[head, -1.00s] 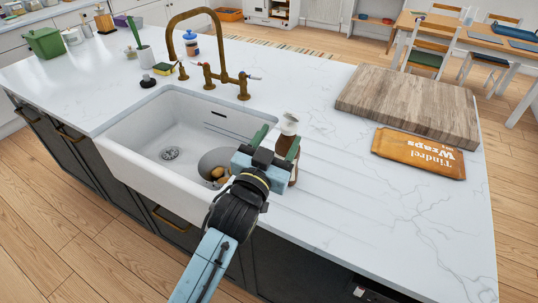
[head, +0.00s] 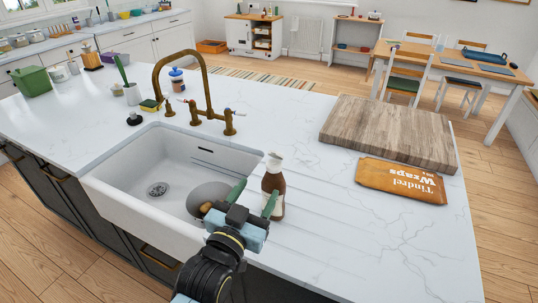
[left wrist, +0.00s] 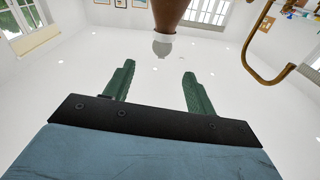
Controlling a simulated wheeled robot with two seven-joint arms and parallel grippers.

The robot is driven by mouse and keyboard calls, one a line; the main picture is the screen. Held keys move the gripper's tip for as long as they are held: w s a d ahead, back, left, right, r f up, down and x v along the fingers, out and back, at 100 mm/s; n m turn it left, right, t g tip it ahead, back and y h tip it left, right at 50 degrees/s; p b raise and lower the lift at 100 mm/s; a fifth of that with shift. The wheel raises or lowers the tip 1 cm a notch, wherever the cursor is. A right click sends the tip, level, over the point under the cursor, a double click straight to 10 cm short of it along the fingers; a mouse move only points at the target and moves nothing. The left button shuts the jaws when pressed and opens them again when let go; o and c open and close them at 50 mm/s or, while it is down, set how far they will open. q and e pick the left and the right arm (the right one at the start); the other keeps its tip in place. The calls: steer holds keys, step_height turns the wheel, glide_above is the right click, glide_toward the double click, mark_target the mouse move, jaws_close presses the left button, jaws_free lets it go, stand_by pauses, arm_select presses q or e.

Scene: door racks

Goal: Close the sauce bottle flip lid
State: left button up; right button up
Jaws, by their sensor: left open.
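The sauce bottle (head: 272,188) is brown with a pale top and stands upright on the counter just right of the sink. Its pale flip lid (head: 275,160) is too small to tell its exact angle. In the left wrist view, the brown bottle (left wrist: 170,12) comes in from the top edge, its pale lid (left wrist: 162,47) beyond and between the finger lines. My left gripper (head: 256,193) is open, its green fingers empty, in front of the bottle and below lid height. The right finger overlaps the bottle's lower body in the head view; contact is unclear. My right gripper does not show.
The white sink (head: 165,170) lies left of the bottle, with a brass faucet (head: 205,95) behind it. The counter between bottle and packet is clear.

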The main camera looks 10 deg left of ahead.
mark_target(274, 155)
arm_select(q)
steer(key=shift+n+g+h, duration=0.3)
steer(key=shift+g+h, duration=0.1)
steer(key=shift+g, duration=0.1)
steer(key=r+p+x, duration=0.1)
steer(key=p+x, duration=0.1)
steer(key=x, duration=0.2)
steer(key=p+x, duration=0.3)
steer(key=x, duration=0.1)
steer(key=a+r+p+x, duration=0.1)
steer(key=p+x, duration=0.1)
steer(key=x, duration=0.3)
steer(key=shift+w+r+p, duration=0.25)
steer(key=shift+r+p, duration=0.05)
steer(key=shift+p, duration=0.05)
steer(key=shift+c, duration=0.4)
steer(key=c, duration=0.9)
steer(key=t+b, duration=0.1)
steer(key=b, duration=0.4)
steer(key=t+h+b, duration=0.1)
steer(key=t+b, duration=0.1)
steer(key=b, duration=0.4)
steer(key=s+f+t+b, duration=0.1)
steer(key=b, duration=0.5)
steer(key=shift+s+a+t+h, duration=0.15)
steer(key=shift+t+h, duration=0.15)
steer(key=shift+t, duration=0.1)
steer(key=shift+s+r+b, duration=0.1)
steer(key=shift+b, duration=0.65)
